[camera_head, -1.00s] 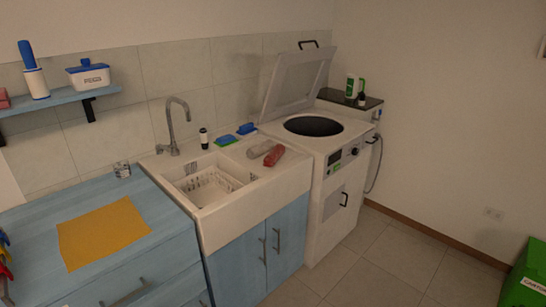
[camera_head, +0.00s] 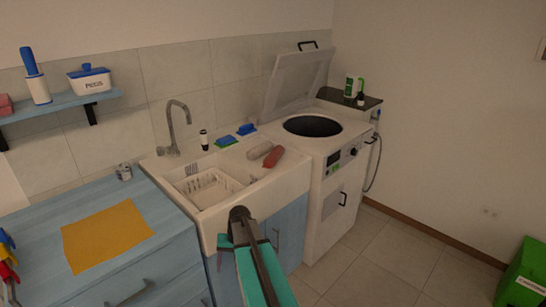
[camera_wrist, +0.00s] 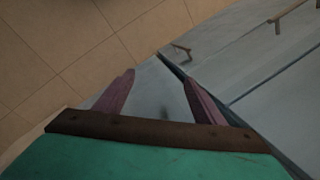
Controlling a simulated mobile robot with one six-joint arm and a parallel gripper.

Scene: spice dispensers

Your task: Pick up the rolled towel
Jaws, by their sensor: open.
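Two rolled towels lie side by side on the white ledge at the right of the sink. One is a pale grey-beige roll (camera_head: 260,150); the other is a red roll (camera_head: 273,157), nearer the washer. My gripper (camera_wrist: 159,77) is open and empty in the wrist view, with its two reddish fingers spread above the floor and the blue-grey cabinet front. No towel shows in that view. In the head view, my teal and dark arm rises in front of the sink cabinet, below and left of the rolls. The fingers cannot be made out there.
The sink (camera_head: 205,187) holds a white rack. A faucet (camera_head: 175,125), a small dark bottle (camera_head: 204,139) and blue and green sponges (camera_head: 246,129) stand behind it. The open-lidded washer (camera_head: 312,126) is at right. An orange cloth (camera_head: 105,236) lies on the left counter.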

